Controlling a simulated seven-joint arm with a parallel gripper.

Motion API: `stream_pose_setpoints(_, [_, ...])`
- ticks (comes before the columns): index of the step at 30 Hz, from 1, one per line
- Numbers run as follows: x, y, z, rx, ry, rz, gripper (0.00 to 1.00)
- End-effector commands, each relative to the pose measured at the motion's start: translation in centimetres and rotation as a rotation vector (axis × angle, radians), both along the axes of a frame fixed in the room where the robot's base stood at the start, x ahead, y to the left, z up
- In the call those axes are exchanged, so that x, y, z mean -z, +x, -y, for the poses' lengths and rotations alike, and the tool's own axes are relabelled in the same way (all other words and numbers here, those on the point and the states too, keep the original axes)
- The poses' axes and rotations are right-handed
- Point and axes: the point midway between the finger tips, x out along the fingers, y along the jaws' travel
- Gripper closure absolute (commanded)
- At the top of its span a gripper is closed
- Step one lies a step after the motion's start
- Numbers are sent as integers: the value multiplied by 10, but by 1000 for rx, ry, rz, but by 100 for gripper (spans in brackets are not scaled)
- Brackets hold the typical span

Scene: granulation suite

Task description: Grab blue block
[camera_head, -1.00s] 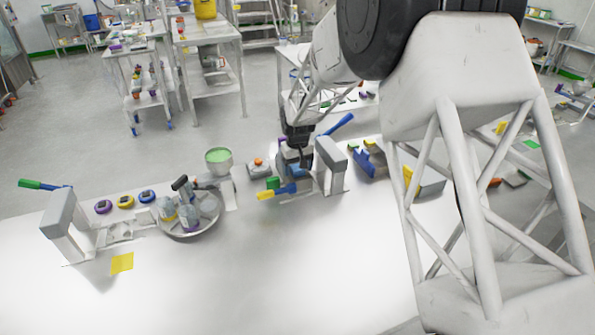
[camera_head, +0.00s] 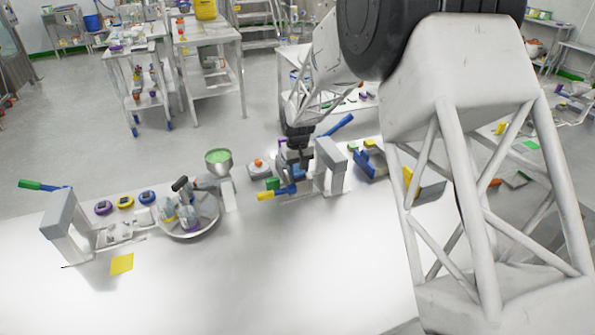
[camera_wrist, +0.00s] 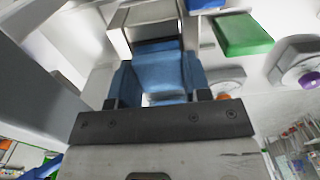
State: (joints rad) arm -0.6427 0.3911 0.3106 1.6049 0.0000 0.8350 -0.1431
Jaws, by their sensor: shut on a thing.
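The blue block (camera_wrist: 155,74) fills the middle of the wrist view, just beyond my gripper's dark front bar. My gripper (camera_wrist: 158,99) is shut on it, with one dark finger at each side of its near end. The block's far end meets a pale grey box-like part (camera_wrist: 150,15); whether it is fixed there I cannot tell. In the head view my gripper (camera_head: 300,155) points down beside the grey press-like stand at the bench's back edge. The block is small and mostly hidden there.
A grey stand (camera_head: 331,155) with a blue handle is close on the right. A green-topped funnel (camera_head: 219,160) and a round pan (camera_head: 186,232) with several items are left. The white bench front (camera_head: 260,270) is mostly clear.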

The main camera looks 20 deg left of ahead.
Motion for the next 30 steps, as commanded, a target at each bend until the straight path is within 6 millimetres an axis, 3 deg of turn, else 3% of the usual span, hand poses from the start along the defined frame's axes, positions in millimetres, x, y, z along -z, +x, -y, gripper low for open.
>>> stream_pose_setpoints(10, [-9,0,0,0,1,1,79])
stream_pose_setpoints(17, [-35,0,0,0,2,2,79])
stream_pose_setpoints(30, [-42,-48,35,0,1,1,79])
